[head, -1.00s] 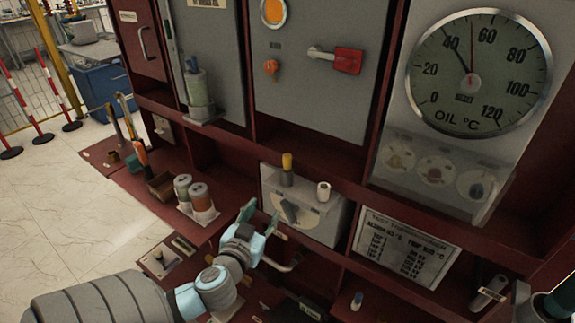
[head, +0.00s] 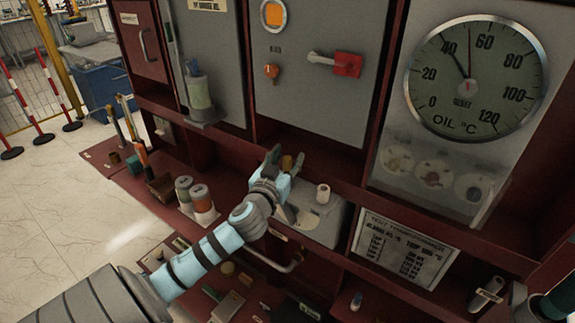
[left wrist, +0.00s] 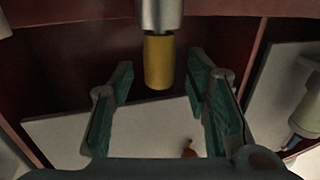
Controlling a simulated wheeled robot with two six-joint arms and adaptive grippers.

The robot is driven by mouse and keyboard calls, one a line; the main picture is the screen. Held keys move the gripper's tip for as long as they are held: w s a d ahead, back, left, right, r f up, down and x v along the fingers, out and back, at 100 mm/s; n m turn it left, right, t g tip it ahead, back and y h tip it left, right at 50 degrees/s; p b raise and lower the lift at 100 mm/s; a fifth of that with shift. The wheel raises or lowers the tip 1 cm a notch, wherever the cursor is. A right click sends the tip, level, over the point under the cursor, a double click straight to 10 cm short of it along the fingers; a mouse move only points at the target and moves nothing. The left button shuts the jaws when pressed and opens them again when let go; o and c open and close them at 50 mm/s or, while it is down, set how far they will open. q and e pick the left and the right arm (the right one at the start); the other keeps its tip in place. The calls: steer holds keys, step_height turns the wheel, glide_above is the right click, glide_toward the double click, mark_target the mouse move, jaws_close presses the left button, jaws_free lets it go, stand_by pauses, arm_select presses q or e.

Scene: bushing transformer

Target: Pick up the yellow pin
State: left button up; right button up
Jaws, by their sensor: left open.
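The yellow pin (head: 287,162) stands upright on the grey box in the middle of the red cabinet. In the left wrist view the yellow pin (left wrist: 158,62) sits on a silver metal base and points down the picture. My left gripper (head: 285,157) is open, with one finger on each side of the pin in the head view. In the left wrist view the fingers of my left gripper (left wrist: 160,78) show a gap on both sides of the pin. The gripper hides part of the box front. My right gripper is not in view.
A white cylinder (head: 323,194) stands on the grey box (head: 325,225), right of the pin. A red shelf divider and grey panel (head: 315,110) rise behind. Two canisters (head: 202,197) stand to the left. A dark round part shows in the lower right corner.

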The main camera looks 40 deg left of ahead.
arm_select(q)
steer(key=shift+w+f, duration=0.1)
steer(key=shift+w, duration=0.05)
jaws_close()
step_height(320, 180, up, 20)
steer(key=p, duration=0.4)
steer(key=shift+p, duration=0.35)
